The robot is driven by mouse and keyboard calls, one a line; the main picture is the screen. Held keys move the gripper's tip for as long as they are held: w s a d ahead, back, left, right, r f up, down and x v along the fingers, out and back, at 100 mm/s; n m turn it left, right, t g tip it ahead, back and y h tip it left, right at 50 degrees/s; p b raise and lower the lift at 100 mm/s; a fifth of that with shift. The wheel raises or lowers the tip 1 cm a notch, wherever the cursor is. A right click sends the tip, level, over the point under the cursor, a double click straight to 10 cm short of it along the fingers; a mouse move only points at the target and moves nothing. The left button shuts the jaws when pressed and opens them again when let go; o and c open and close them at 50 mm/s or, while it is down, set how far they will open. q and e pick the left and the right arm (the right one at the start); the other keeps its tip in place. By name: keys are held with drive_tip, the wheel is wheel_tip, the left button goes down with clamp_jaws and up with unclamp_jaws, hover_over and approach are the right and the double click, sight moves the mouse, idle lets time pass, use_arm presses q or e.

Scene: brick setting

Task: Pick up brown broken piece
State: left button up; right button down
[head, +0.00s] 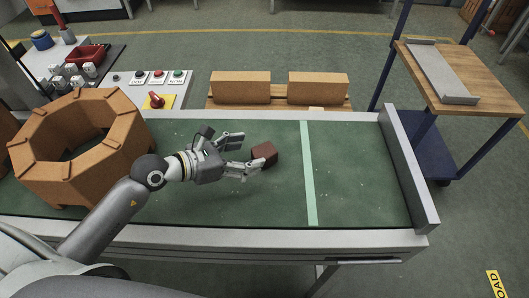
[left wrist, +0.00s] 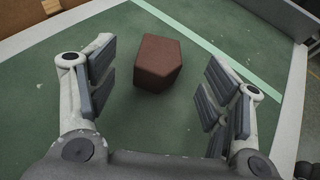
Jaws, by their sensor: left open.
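The brown broken piece (head: 264,153) lies on the green conveyor belt (head: 360,180), left of the pale stripe. In the left wrist view the brown piece (left wrist: 158,62) shows as a dark red-brown block with an angled end, lying ahead of the fingers and a little left of centre. My left gripper (head: 250,152) is open, with its fingertips close to the piece. In the left wrist view the open fingers (left wrist: 160,85) stand wide apart, with bare belt between each finger and the piece. My right gripper is not in view.
An orange-brown octagonal brick ring (head: 130,150) stands on the belt at the left. Two orange bricks (head: 241,88) rest on a pallet behind the belt. A grey end plate (head: 408,165) closes the right end. The belt around the pale stripe (head: 309,180) is clear.

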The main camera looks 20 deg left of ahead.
sight(263, 151)
use_arm(q)
drive_tip(key=p+x, duration=0.1)
drive_tip(key=x, duration=0.5)
drive_tip(key=shift+w+d+f, duration=0.1)
drive_tip(key=shift+d, duration=0.05)
drive_tip(key=c, duration=1.2)
